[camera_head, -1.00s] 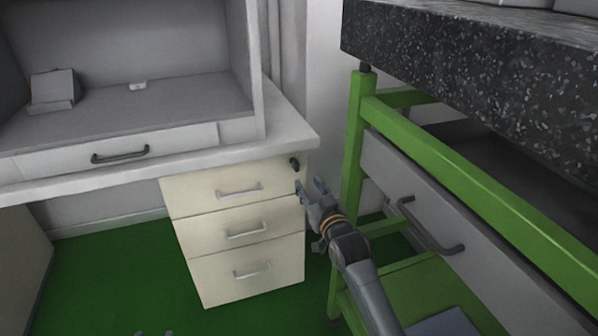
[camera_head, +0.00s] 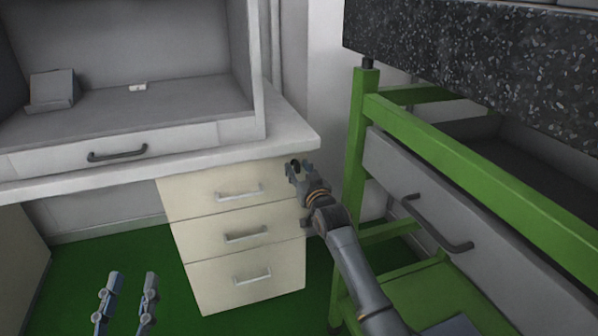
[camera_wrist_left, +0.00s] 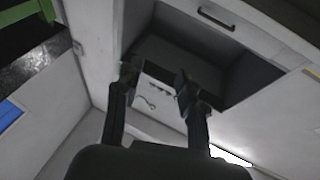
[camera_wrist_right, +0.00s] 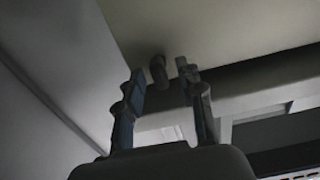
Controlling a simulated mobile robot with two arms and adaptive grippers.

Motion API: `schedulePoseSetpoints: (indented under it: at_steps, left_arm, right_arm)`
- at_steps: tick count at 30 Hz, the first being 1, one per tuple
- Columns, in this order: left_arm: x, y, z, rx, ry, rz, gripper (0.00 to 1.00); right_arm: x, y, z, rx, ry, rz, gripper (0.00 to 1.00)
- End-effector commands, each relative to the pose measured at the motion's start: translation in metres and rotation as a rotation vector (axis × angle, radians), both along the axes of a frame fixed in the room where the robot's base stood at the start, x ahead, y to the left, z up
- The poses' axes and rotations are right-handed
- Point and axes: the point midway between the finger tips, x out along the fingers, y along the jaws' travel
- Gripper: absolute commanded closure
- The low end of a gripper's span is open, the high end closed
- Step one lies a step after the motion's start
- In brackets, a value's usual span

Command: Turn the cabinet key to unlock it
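The cream three-drawer cabinet (camera_head: 188,207) stands under the desk top in the head view. Its dark key (camera_wrist_right: 158,72) sticks out near the top drawer's right corner. My right gripper (camera_head: 298,171) is at that corner, covering part of the lock in the head view. In the right wrist view my right gripper (camera_wrist_right: 162,77) is open, with the key between its fingertips and gaps visible at the sides. My left gripper (camera_head: 129,285) is low at the left, open and empty, away from the cabinet; the left wrist view shows its fingers (camera_wrist_left: 156,75) apart.
The white desk top (camera_head: 292,134) overhangs just above the cabinet's top drawer. A green-framed bench (camera_head: 355,140) with a grey drawer (camera_head: 400,180) stands close on the right, beside my right arm. Green floor (camera_head: 80,265) is clear at the left.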

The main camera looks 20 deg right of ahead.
Motion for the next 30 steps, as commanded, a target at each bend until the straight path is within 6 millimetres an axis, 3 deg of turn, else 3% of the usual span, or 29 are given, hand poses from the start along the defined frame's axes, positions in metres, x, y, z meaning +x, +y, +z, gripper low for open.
schedulePoseSetpoints:
  at_steps: [6, 12, 22, 30]
  left_arm:
    - [0.0, 0.0, 0.0, -0.001, -0.002, 0.0, 0.6]
    - [0.0, 0.0, 0.0, 0.0, 0.0, 0.0, 0.6]
    - [0.001, 0.0, -0.002, 0.004, 0.018, 0.001, 0.6]
    - [0.007, 0.005, -0.042, 0.067, 0.252, 0.015, 0.6]
  right_arm:
    - [0.0, 0.0, 0.0, 0.0, 0.0, 0.0, 0.62]
    - [0.0, 0.0, 0.0, 0.0, 0.0, 0.0, 1.0]
    - [0.0, 0.0, 0.0, 0.014, 0.001, 0.0, 1.0]
    - [0.0, 0.0, 0.002, 0.105, 0.006, 0.0, 1.0]
